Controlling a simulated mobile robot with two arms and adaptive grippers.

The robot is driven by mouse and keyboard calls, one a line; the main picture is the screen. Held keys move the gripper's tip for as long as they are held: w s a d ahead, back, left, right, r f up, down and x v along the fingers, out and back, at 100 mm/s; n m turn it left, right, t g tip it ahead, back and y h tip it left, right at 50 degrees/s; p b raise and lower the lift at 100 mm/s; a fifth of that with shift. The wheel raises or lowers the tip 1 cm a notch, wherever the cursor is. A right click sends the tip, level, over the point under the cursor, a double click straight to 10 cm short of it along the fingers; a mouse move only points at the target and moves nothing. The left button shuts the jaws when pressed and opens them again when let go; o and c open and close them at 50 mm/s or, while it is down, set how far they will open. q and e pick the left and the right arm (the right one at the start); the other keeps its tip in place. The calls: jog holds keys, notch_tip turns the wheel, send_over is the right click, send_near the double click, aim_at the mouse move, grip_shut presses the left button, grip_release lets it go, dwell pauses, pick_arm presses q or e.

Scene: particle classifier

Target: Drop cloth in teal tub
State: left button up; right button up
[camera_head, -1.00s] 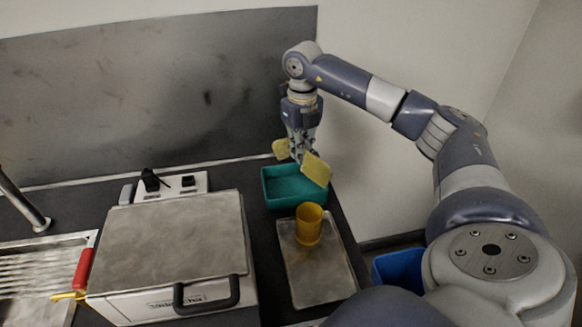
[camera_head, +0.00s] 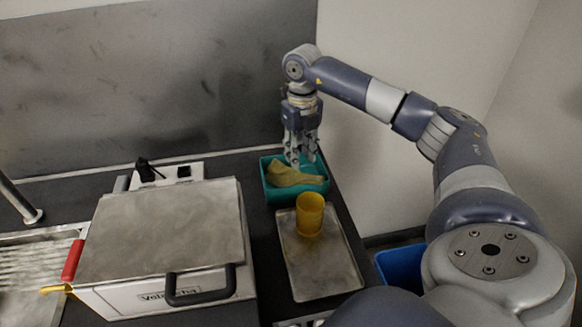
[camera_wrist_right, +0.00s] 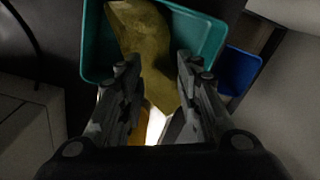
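The yellow cloth (camera_head: 292,176) lies crumpled in the teal tub (camera_head: 284,198) on the dark counter; one end reaches toward the tub's right rim. In the right wrist view the cloth (camera_wrist_right: 140,45) lies in the tub (camera_wrist_right: 97,50), and part of it shows between my fingers. My right gripper (camera_head: 302,160) points down over the tub, just above the cloth. In the right wrist view its fingers (camera_wrist_right: 157,68) are apart, with nothing clamped between them. My left gripper is not in view.
A yellow cup (camera_head: 310,214) stands on a metal tray (camera_head: 318,270) in front of the tub. A white machine (camera_head: 160,235) with a metal lid and black handle is to the left, beside a sink (camera_head: 30,262). A blue bin (camera_head: 400,267) is at the right, below the counter.

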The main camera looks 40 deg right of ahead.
jog(key=o, duration=0.6)
jog(key=shift+o, duration=0.5)
jog(key=o, duration=0.5)
jog(key=shift+c, duration=0.2)
jog(key=shift+r, duration=0.15)
notch_tip(320, 180, up, 5)
jog(key=p, duration=0.4)
jog(key=shift+r+p, duration=0.1)
jog(key=shift+p, duration=0.25)
